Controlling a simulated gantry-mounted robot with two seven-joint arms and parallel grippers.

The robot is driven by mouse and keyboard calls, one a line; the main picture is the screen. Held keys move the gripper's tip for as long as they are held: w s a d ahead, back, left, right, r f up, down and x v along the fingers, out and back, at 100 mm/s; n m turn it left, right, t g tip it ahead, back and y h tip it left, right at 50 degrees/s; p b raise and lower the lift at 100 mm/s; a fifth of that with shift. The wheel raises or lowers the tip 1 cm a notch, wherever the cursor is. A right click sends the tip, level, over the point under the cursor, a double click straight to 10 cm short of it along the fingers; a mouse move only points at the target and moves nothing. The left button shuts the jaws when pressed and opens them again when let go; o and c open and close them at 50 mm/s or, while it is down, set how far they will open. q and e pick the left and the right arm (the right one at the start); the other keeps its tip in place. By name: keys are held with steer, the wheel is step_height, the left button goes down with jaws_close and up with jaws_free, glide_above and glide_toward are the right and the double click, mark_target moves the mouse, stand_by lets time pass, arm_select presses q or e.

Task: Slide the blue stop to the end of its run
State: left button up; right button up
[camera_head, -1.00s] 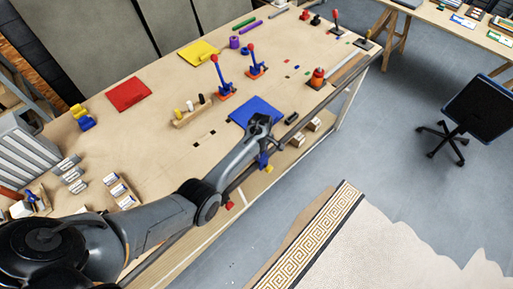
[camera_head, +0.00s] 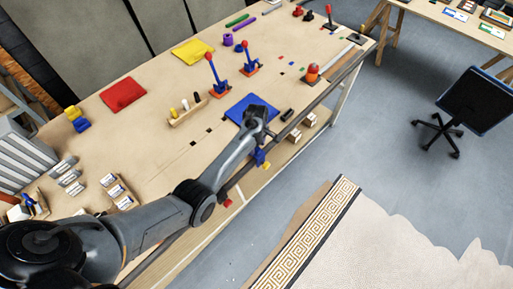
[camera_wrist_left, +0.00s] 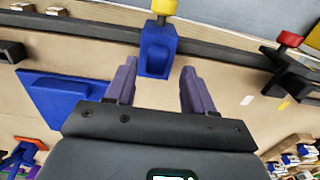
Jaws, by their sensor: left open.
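The blue stop (camera_wrist_left: 156,52) is a blue block with a yellow knob, sitting on a dark rail (camera_wrist_left: 225,38) along the bench's front edge. In the head view the blue stop (camera_head: 259,156) hangs at that edge, just below my left gripper (camera_head: 261,141). In the left wrist view my left gripper (camera_wrist_left: 160,78) is open, its two purple-grey fingers apart. My right gripper is not in view.
A dark bracket with a red knob (camera_wrist_left: 290,39) stands on the rail at right in the wrist view. Lever units (camera_head: 215,82) stand farther back. A black handle (camera_head: 287,115) is near the edge.

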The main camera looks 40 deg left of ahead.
arm_select(q)
step_height(320, 180, up, 8)
steer(key=shift+f, duration=0.25)
stand_by(0.5)
steer(key=s+d+f+m+t+y+p, duration=0.1)
steer(key=s+d+m, duration=0.2)
steer(key=s+m, duration=0.35)
steer(key=s+d+m+t+p, duration=0.1)
steer(key=s+d+m, duration=0.25)
steer(key=s, duration=0.65)
steer(key=s+d+r+m, duration=0.2)
steer(key=s+m, duration=0.1)
steer(key=s, duration=0.1)
steer(key=s+d+r+m+t+p, duration=0.1)
steer(key=s+d+r+m, duration=0.1)
steer(key=s, duration=0.3)
steer(key=s+d+r+m+h, duration=0.1)
steer(key=s+d+r+m, duration=0.1)
steer(key=s+r+m, duration=0.2)
steer(key=shift+s+d+r+t, duration=0.15)
steer(key=shift+s+d+t, duration=0.15)
steer(key=shift+s, duration=0.35)
